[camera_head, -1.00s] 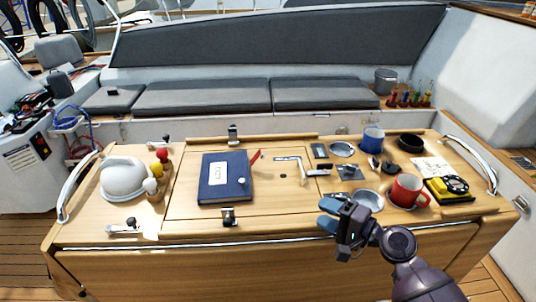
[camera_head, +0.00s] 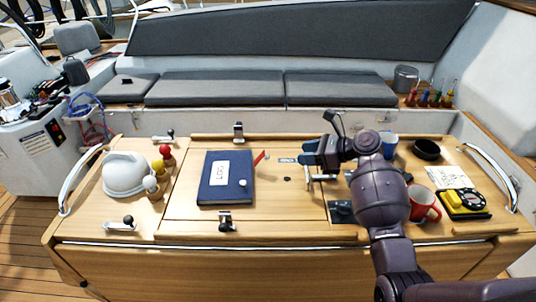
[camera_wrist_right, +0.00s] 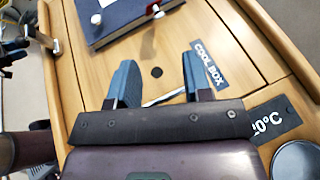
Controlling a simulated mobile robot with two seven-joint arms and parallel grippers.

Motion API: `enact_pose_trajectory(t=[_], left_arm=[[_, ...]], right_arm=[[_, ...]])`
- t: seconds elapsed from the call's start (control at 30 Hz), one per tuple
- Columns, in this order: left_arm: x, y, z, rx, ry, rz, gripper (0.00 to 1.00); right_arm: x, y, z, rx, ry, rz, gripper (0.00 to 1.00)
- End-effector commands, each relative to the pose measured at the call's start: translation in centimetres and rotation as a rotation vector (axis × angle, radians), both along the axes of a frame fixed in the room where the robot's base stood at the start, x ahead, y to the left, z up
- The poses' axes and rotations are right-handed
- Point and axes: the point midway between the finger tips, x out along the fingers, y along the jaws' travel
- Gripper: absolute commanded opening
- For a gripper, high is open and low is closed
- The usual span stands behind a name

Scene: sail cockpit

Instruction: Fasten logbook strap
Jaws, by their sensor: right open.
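The dark blue logbook (camera_head: 226,178) lies closed on the wooden table, with a white label on its cover. A red strap (camera_head: 261,158) sticks up at an angle from its right side. A small white knob (camera_head: 242,183) sits on the cover near that side. My right gripper (camera_head: 308,153) is open and empty, to the right of the strap and apart from it. My left gripper is not in view.
A white domed object (camera_head: 126,174) and coloured-knob levers (camera_head: 157,169) stand left of the logbook. A red mug (camera_head: 423,204), blue mug (camera_head: 389,145), dark bowl (camera_head: 427,150) and yellow device (camera_head: 464,199) stand right. My right arm hides part of the table. A COOLBOX label (camera_wrist_right: 209,64) lies beside one finger.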

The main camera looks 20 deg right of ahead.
Motion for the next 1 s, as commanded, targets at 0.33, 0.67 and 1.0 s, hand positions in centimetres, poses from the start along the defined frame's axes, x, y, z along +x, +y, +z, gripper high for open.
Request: enact_pose_trajectory(t=[0.33,0.67,1.0], left_arm=[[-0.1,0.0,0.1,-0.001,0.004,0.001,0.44],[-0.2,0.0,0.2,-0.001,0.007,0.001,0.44],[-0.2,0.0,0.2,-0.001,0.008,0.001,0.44]], right_arm=[[2.4,3.4,-1.6,0.007,0.010,0.001,0.45],[5.0,7.0,-3.5,0.005,0.009,0.000,0.45],[5.8,8.1,-4.1,0.003,0.007,-0.001,0.45]])
